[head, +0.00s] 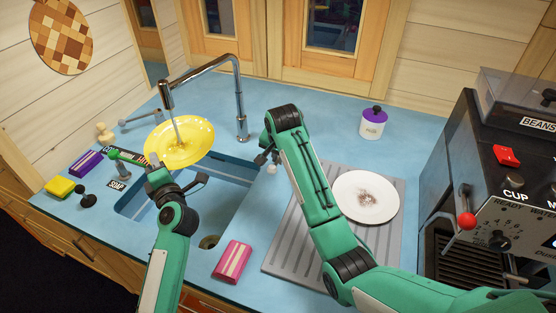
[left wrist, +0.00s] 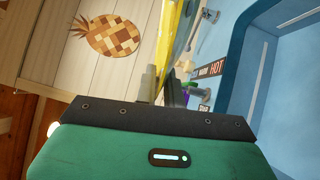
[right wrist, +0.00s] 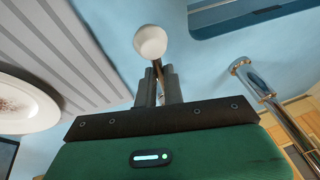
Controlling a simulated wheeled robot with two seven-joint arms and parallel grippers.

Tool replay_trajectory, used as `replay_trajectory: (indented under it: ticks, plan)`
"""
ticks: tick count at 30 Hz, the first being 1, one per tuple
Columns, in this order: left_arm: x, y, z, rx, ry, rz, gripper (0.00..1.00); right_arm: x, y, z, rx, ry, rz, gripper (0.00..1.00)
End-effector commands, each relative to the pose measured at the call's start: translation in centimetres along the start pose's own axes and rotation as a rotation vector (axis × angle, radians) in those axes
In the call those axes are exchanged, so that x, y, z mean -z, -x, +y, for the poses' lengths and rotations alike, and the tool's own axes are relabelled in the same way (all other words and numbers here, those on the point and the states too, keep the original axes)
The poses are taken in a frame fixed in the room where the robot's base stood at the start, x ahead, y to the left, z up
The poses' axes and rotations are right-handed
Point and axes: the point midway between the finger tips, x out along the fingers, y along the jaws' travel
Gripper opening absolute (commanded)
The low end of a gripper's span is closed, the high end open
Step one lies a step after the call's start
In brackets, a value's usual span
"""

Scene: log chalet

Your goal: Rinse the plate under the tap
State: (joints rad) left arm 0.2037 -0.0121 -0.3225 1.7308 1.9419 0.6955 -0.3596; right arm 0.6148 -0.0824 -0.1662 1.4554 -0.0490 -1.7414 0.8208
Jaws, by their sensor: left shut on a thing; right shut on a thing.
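A yellow plate (head: 195,148) is tilted over the sink's back left part, under the tap (head: 238,100). A stream of water falls from the spout onto it. My left gripper (head: 157,172) is shut on the plate's near edge; in the left wrist view the plate (left wrist: 176,50) shows nearly edge-on between the fingers. My right gripper (head: 264,157) is shut on a thin metal lever with a white ball knob (right wrist: 151,42), right of the sink. In the head view the knob (head: 271,169) shows just below the fingers.
A white plate (head: 350,189) with brown specks lies on the grey ribbed drainboard (head: 290,245). A coffee machine (head: 450,180) stands at the right. A pink sponge (head: 232,261) lies at the front edge. A green brush, soap and sponges crowd the left. A purple-lidded jar (head: 373,123) stands behind.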

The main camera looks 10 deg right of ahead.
Motion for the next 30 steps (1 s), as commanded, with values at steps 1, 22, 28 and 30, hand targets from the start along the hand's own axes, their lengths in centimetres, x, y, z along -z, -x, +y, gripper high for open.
replay_trajectory:
  ticks: [1,22,28,30]
  plan:
    - [0.0,0.0,0.1,-0.001,0.001,0.0,0.0,0.1,0.2,-0.1,0.001,-0.003,-0.016,0.0]
    - [0.0,0.0,0.1,-0.001,0.001,0.0,0.0,0.2,0.4,-0.1,0.0,-0.003,-0.026,0.32]
    - [0.0,0.0,0.1,-0.001,0.001,0.0,0.0,0.3,2.5,-0.2,0.003,-0.003,-0.024,0.32]
    - [0.0,0.0,0.1,-0.001,0.001,0.0,0.0,0.3,3.8,-0.2,0.004,-0.003,-0.024,0.32]
